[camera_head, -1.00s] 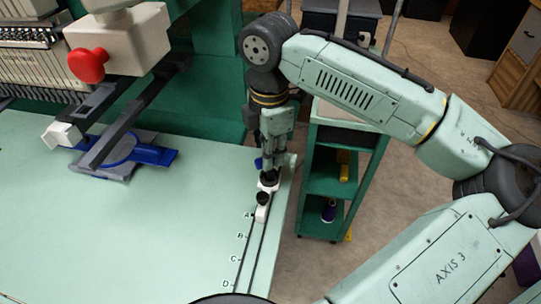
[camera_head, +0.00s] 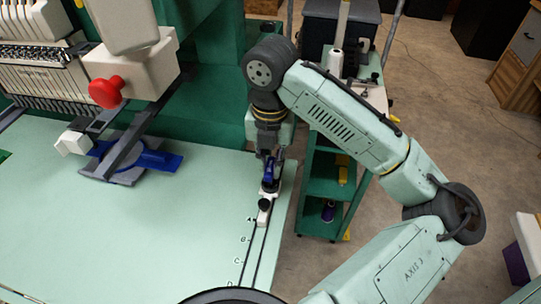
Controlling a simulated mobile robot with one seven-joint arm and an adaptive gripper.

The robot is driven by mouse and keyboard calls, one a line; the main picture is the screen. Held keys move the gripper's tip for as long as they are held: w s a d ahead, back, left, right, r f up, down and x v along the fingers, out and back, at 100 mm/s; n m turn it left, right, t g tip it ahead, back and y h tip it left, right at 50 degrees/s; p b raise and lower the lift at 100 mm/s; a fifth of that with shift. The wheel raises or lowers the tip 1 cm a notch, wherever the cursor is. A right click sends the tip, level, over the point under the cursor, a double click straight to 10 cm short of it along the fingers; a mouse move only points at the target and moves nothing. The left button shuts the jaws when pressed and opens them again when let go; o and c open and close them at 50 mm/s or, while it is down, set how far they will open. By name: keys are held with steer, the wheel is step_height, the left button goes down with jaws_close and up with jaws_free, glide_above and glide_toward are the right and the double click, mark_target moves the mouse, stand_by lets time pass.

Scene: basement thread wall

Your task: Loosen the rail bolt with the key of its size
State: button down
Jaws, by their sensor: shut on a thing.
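My gripper (camera_head: 269,155) points down over the far end of the rail (camera_head: 252,249) near the right edge of the pale green table. It is shut on a blue-handled key (camera_head: 270,171), small and partly hidden by the fingers. Just below is a white slider block (camera_head: 264,217) with a black knob, beside the letter A. A dark round piece (camera_head: 269,187) sits at the block's far end, under the key; it may be the rail bolt. I cannot tell whether the key is seated in it or only close above it.
An embroidery machine head with a red knob (camera_head: 106,92) and a blue-and-grey hoop arm (camera_head: 141,161) stand at the left. A green trolley (camera_head: 325,190) with shelves and a white thread cone (camera_head: 336,62) stands right of the table. The table's middle is clear.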

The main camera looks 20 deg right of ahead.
steer(key=c, duration=1.9)
jaws_free()
steer(key=shift+n, duration=0.4)
steer(key=shift+c, duration=0.2)
steer(key=o, duration=0.5)
step_height(320, 180, up, 12)
